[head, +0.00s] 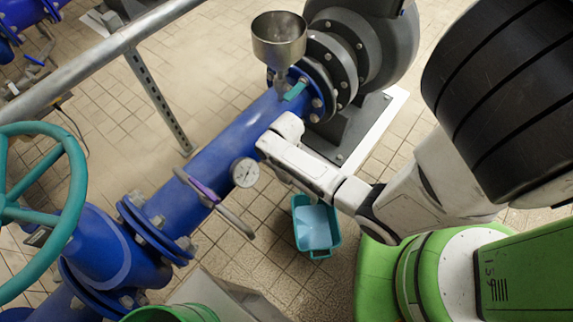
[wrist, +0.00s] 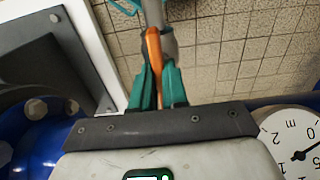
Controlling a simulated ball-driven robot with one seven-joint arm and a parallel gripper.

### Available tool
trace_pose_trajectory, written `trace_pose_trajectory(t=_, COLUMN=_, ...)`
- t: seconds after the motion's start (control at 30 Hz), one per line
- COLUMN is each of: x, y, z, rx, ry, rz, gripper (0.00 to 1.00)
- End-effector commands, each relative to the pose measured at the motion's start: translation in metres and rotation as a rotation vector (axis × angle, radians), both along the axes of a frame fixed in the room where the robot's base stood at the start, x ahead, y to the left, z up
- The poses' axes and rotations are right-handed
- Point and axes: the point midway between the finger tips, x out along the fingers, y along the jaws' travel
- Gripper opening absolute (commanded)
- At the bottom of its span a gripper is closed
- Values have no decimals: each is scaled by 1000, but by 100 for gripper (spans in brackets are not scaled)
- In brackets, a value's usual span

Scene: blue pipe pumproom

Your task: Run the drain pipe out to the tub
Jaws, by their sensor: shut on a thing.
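In the wrist view, my gripper (wrist: 158,78) has its teal fingers shut on an orange grip (wrist: 154,50). A grey pipe (wrist: 153,12), which looks like the drain pipe, runs up from the grip to the top edge. In the head view, my white wrist lies against the side of the big blue pipe near the pump. The fingers, the grip and the drain pipe are hidden there. The teal tub (head: 301,240) stands on the tiled floor below my forearm, with a pale blue inside.
The blue pipe (head: 222,140) carries a pressure gauge (head: 244,172), a purple-handled lever (head: 197,187) and a steel funnel (head: 279,40). The dark pump (head: 350,60) stands at the back. A teal handwheel (head: 70,190) is at left. Tiles around the tub are clear.

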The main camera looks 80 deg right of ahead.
Motion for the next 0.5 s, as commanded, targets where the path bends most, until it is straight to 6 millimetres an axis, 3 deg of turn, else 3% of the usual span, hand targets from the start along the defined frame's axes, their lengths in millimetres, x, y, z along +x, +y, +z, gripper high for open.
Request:
trace_pose_trajectory(t=0.4, x=1, y=0, z=0, rx=-2, ry=-1, rz=12, gripper=0)
trace_pose_trajectory(t=0.43, x=1, y=0, z=0, rx=-2, ry=-2, rz=12, gripper=15)
trace_pose_trajectory(t=0.5, x=1, y=0, z=0, rx=-2, ry=-1, rz=12, gripper=21)
